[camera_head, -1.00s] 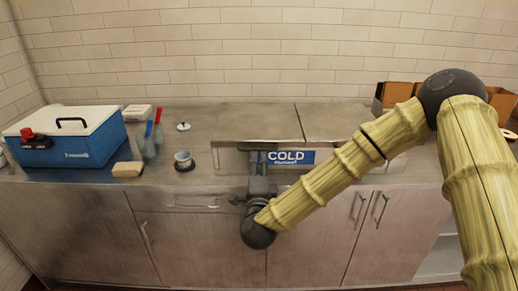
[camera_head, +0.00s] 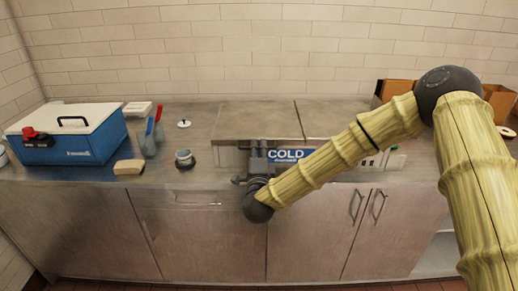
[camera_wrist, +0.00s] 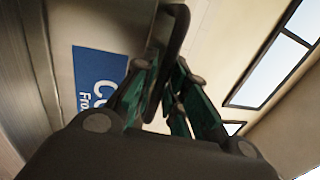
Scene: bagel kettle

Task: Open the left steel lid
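The left steel lid (camera_head: 257,119) is a flat grey panel on top of the cold unit in the counter, left of the right steel lid (camera_head: 330,117). Its outline is distinct, but I cannot tell whether it is slightly raised. My gripper (camera_head: 258,147) points upward at the lid's front edge, in front of the blue COLD sign (camera_head: 289,154). In the wrist view my gripper's fingers (camera_wrist: 170,85) reach up beside a dark bar (camera_wrist: 178,30), near the COLD sign (camera_wrist: 97,78).
A blue cooler with a white top (camera_head: 75,139) stands at the left. A sponge (camera_head: 129,167), squeeze bottles (camera_head: 153,136) and a small cup (camera_head: 184,159) sit between it and the lid. Cardboard boxes (camera_head: 397,90) stand at the back right.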

